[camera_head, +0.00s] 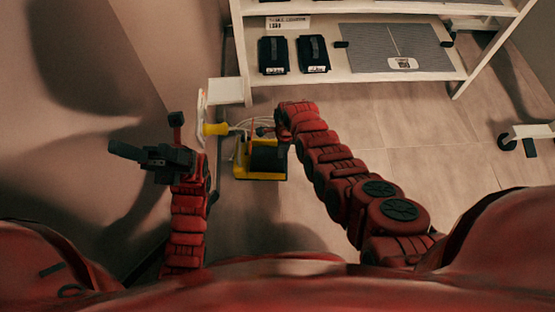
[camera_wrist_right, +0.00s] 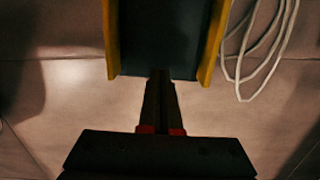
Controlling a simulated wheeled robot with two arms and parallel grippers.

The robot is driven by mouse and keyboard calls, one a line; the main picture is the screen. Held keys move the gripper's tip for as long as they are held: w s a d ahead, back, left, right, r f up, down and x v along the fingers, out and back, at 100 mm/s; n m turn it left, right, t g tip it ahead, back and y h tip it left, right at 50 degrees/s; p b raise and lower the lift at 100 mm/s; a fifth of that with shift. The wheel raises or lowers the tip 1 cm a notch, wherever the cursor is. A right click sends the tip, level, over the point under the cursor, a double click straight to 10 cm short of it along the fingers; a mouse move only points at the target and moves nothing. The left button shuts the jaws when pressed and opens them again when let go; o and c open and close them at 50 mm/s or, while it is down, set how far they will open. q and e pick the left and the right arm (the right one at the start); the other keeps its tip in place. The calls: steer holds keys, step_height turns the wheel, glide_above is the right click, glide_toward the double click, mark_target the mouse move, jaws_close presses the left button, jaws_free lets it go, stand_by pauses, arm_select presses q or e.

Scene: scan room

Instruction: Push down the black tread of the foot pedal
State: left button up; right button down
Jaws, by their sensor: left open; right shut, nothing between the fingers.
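The foot pedal has a yellow frame (camera_head: 259,177) and a black tread (camera_head: 263,158). It sits on the floor left of my right arm in the head view. In the right wrist view, the black tread (camera_wrist_right: 165,35) lies between two yellow side walls. My right gripper (camera_wrist_right: 161,78) is shut and empty. Its fingertips overlap the tread's near edge in that view; I cannot tell whether they touch it. In the head view, my right wrist mostly hides these fingers. My left gripper (camera_head: 145,152) is open and empty, left of the pedal and apart from it.
A pale cable (camera_wrist_right: 262,55) lies coiled beside the pedal. A yellow-handled object (camera_head: 215,129) and a white box (camera_head: 226,91) are near the wall. A white shelf (camera_head: 350,79) holds two black items (camera_head: 313,54) and a grey panel (camera_head: 395,50).

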steer(key=shift+a+f+b, duration=0.1)
steer(key=shift+f+b, duration=0.75)
steer(key=shift+f, duration=0.1)
arm_select(q)
steer(key=s+a+r+m+t+y, duration=0.4)
steer(key=s+m+t+y, duration=0.3)
steer(key=m+y, duration=0.3)
steer(key=shift+s+a+r+y, duration=0.15)
steer(key=shift+s+a+y, duration=0.4)
steer(key=shift+y, duration=1.45)
arm_select(e)
steer(key=shift+f, duration=0.15)
